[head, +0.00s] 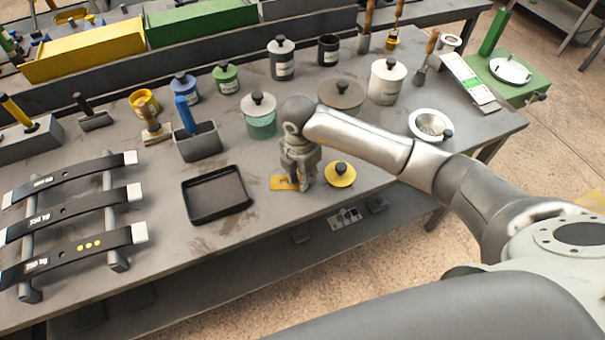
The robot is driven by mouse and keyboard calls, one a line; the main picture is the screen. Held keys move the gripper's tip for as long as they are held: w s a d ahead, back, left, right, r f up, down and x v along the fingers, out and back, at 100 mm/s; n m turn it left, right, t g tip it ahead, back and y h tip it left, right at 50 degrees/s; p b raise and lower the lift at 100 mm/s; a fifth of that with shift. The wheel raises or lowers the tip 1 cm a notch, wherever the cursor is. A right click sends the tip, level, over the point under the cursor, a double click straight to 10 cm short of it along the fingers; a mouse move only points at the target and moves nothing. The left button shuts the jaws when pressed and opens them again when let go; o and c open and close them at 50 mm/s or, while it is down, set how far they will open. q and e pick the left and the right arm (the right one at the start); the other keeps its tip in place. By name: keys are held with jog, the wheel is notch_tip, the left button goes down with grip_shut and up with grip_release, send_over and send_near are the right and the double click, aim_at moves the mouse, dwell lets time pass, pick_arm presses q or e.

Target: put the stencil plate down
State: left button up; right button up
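A small flat yellow plate (281,184), which looks like the stencil plate, is near the front edge of the grey workbench (262,215). Dark marks or cut-outs show on it. My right gripper (301,183) points down over the plate's right part and hides some of it. Its fingers look close together at the plate, but whether they grip it is too small to tell. The plate looks level; I cannot tell whether it touches the bench. My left gripper is not in view.
A round yellow lid (340,174) lies just right of the gripper. A black tray (216,195) is to the left, and a rack of dark leaf springs (70,215) farther left. Lidded pots, including a mint-green one (260,118), stand behind. Bare bench lies between tray and plate.

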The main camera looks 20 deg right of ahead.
jog(key=o, duration=0.3)
jog(key=shift+r, duration=0.55)
jog(key=shift+s+a+r+b, duration=0.15)
jog(key=shift+r+b, duration=0.2)
jog(key=shift+r, duration=1.5)
jog(key=shift+s+a+r+b, duration=0.1)
jog(key=shift+r+b, duration=0.3)
jog(key=shift+r, duration=1.45)
jog(key=shift+s+a+r+b, duration=0.15)
jog(key=shift+r+b, duration=0.2)
jog(key=shift+r, duration=1.5)
jog(key=shift+w, duration=0.1)
